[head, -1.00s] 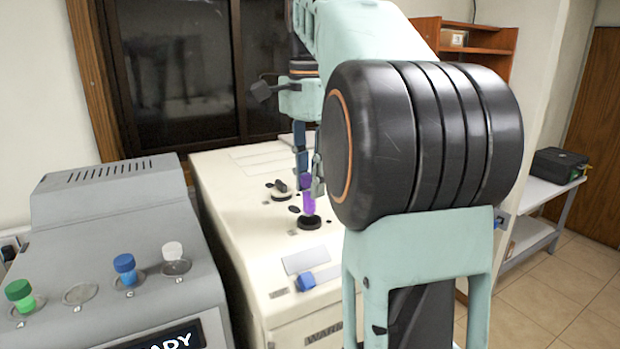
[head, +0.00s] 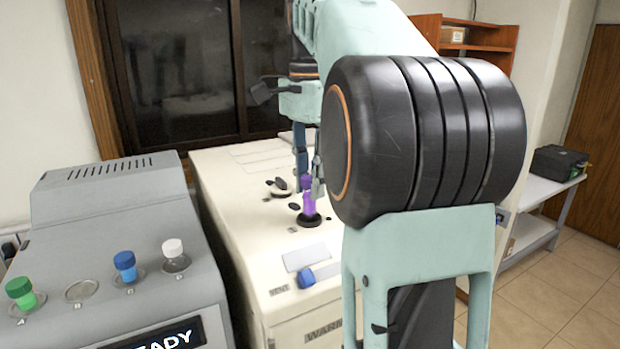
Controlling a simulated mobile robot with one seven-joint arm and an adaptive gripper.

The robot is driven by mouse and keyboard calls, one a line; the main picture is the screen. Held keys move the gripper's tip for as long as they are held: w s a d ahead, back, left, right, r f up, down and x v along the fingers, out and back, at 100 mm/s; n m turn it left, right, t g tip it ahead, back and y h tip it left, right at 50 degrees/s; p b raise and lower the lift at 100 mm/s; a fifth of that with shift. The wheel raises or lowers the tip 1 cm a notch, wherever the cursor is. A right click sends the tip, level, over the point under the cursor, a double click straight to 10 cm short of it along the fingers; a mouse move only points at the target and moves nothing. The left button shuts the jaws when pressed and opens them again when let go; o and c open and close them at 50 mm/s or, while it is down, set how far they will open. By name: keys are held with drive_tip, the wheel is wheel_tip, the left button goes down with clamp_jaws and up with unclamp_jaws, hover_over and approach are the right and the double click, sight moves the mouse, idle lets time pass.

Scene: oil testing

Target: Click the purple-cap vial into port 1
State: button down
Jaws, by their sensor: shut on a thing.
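The purple-cap vial (head: 308,203) stands about upright on the cream machine (head: 235,190), at a round black fitting (head: 311,222). I cannot tell whether its base is seated in the fitting or just above it. My gripper (head: 310,183) points down from above and is shut on the vial's upper part, with a finger at each side. My arm hides part of the machine to the right. No port number is readable at this fitting.
A second round fitting with a dark knob (head: 279,187) sits just behind. A blue part (head: 306,278) is nearer. The grey machine (head: 110,220) at left holds green (head: 20,291), blue (head: 124,265) and white-capped (head: 173,252) vials and one empty socket (head: 81,290).

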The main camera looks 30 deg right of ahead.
sight(310, 200)
drive_tip(key=shift+f+b, duration=1.2)
drive_tip(key=shift+f, duration=0.95)
idle(1.4)
drive_tip(key=c, duration=1.6)
unclamp_jaws()
drive_tip(key=shift+r, duration=0.15)
drive_tip(key=shift+r, duration=3.65)
drive_tip(key=shift+s, duration=0.15)
